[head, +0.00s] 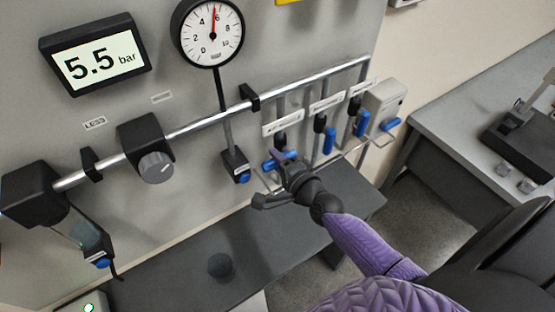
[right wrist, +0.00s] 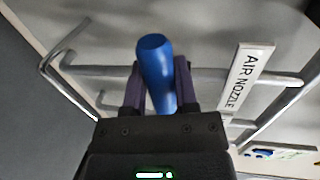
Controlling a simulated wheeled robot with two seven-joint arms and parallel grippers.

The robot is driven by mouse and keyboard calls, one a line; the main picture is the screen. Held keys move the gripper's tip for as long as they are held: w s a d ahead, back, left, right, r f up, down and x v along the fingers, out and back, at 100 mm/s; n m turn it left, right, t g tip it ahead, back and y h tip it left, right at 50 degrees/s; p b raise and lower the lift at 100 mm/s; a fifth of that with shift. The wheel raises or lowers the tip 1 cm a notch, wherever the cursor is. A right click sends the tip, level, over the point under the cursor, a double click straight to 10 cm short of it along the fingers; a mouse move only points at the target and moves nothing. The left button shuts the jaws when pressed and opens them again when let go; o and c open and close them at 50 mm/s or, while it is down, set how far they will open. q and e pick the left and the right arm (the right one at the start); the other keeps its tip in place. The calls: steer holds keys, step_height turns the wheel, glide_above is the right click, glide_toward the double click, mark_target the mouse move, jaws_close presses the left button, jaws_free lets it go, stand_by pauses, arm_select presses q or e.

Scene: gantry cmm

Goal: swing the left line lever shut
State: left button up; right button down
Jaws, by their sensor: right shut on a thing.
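The left line lever (head: 270,165) has a blue handle that points sideways, across its drop pipe, below the leftmost of three line labels. My right gripper (head: 283,158) is shut on this handle. In the right wrist view the blue handle (right wrist: 155,65) stands between the two dark purple fingers of the gripper (right wrist: 157,88), with its rounded end showing. The lever's pivot is hidden behind the gripper in the head view. My left gripper is not in view.
Two other blue levers, the middle one (head: 329,140) and the right one (head: 362,123), hang downward nearby. A thin wire guard (head: 378,143) runs around the levers. A grey bench (head: 290,250) lies below. The gauge (head: 210,34) and display (head: 95,55) are on the wall.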

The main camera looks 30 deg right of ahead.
steer(key=shift+c, duration=2)
jaws_free()
steer(key=shift+s, duration=0.1)
steer(key=v, duration=0.9)
steer(key=shift+s+r, duration=0.15)
steer(key=shift+s, duration=0.25)
steer(key=s+f+n+g+b, duration=0.3)
steer(key=s+f+b, duration=0.15)
steer(key=f, duration=0.75)
steer(key=s+a+f+n+g+b, duration=0.1)
steer(key=s+f+n+g+b, duration=0.25)
steer(key=f, duration=0.85)
steer(key=s+f+n+g+b, duration=0.2)
steer(key=s+f+n+b, duration=0.3)
steer(key=f, duration=0.8)
steer(key=s+a+f+n+g+h+b, duration=0.1)
steer(key=s+f+n+g+b, duration=0.5)
steer(key=s+f, duration=0.9)
steer(key=a+f+n+b, duration=0.1)
steer(key=f+n+b, duration=0.1)
steer(key=b, duration=0.2)
steer(key=shift+a+g+h, duration=0.3)
steer(key=shift+a+g, duration=0.05)
